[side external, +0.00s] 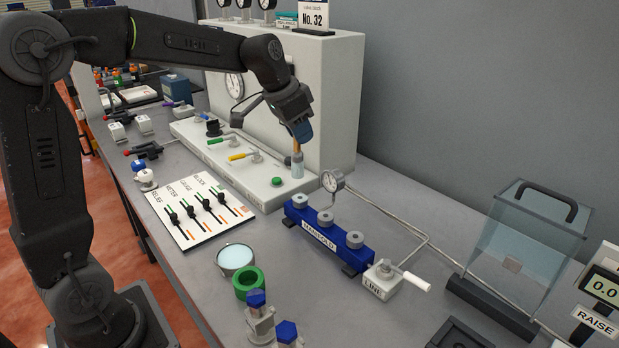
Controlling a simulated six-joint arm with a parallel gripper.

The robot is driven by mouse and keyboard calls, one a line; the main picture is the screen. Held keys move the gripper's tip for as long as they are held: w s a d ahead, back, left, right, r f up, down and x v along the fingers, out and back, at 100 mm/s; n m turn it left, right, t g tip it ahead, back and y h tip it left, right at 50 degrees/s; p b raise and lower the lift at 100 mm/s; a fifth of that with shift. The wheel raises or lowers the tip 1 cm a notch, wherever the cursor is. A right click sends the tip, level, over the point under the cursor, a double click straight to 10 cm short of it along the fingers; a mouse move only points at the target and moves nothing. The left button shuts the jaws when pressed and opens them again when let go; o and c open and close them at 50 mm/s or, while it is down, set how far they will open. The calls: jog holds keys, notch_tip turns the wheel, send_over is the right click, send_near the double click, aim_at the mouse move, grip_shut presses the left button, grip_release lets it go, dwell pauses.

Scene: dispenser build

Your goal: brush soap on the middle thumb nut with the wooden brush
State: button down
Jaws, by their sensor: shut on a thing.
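My gripper (301,130) is shut on the wooden brush (296,146) at the white panel's right end. The brush points down. Its lower end is at a small pale grey-blue cylinder (297,167); I cannot tell whether this is a holder or part of the brush. The blue manifold (318,238) lies to the front right, with several grey round parts on top. The middle thumb nut (325,218) sits between two similar nuts, apart from the brush. A round dish with pale blue liquid (236,257), perhaps the soap, stands in front on the bench.
A gauge (332,181) rises behind the manifold. A LINE valve (383,281) with a white handle stands at its right end. A green ring (249,283), blue-topped fittings (257,300) and a lever board (199,213) stand nearer. A clear tank (525,245) is at right.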

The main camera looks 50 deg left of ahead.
jog(key=d, duration=0.8)
jog(key=shift+w+d+f, duration=0.15)
jog(key=shift+f, duration=1.1)
jog(key=shift+w+d+f, duration=0.1)
jog(key=shift+f, duration=1.15)
jog(key=shift+f, duration=0.6)
jog(key=shift+w+r, duration=0.1)
jog(key=shift+w, duration=0.25)
jog(key=shift+s, duration=0.6)
jog(key=shift+w, duration=0.1)
